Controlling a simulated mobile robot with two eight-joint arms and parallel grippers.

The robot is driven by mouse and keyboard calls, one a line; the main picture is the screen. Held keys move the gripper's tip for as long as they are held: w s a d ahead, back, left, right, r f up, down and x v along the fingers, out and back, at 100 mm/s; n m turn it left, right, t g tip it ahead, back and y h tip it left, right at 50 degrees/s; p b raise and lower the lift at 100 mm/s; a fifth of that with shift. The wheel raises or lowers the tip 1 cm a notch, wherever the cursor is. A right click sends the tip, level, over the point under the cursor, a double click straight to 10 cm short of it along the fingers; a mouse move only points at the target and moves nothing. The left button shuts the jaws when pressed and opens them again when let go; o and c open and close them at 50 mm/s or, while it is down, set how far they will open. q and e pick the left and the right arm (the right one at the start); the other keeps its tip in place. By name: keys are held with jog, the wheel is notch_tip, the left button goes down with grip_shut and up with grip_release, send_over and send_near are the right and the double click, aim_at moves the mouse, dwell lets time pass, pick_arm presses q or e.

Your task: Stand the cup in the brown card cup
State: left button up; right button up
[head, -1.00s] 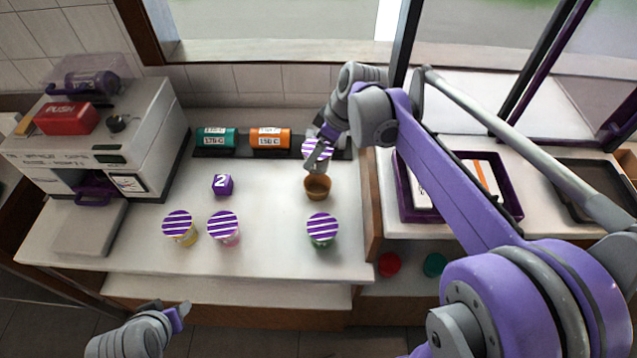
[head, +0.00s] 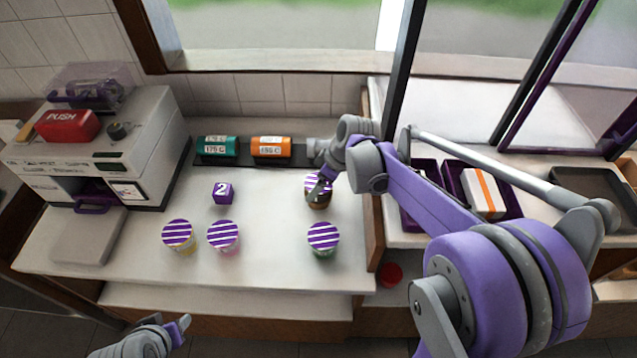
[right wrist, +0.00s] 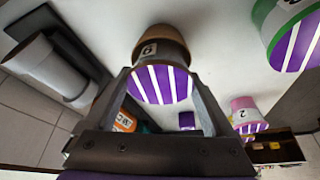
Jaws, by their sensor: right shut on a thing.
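My right gripper (head: 321,186) is shut on a cup with a purple-and-white striped lid (right wrist: 160,84), one finger on each side. The cup's dark side with a pale label (right wrist: 149,50) shows in the right wrist view. The brown card cup (head: 319,204) is directly under the held cup, and its rim (right wrist: 163,34) surrounds the cup's lower part in the right wrist view. I cannot tell if the cup rests on its bottom. My left gripper (head: 182,323) is empty near the lower left, away from the counter; its jaw opening is unclear.
Three striped-lid cups stand in front: yellow (head: 178,236), pink (head: 223,236) and green (head: 323,239). A purple cube (head: 222,193) marked 2 lies mid-counter. A dark rack with teal (head: 219,147) and orange (head: 271,147) rolls is behind. A machine (head: 95,140) stands left.

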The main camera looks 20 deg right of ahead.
jog(key=shift+f, duration=0.4)
jog(key=shift+s+f+b, duration=0.2)
jog(key=shift+b, duration=0.1)
jog(key=o, duration=1.4)
jog(key=shift+f, duration=0.1)
jog(key=shift+r, duration=0.4)
jog(key=v, duration=0.4)
jog(key=p+v, duration=0.1)
jog(key=v, duration=0.7)
jog(key=shift+w+r, duration=0.2)
jog(key=shift+r, duration=0.15)
jog(key=shift+f, duration=0.1)
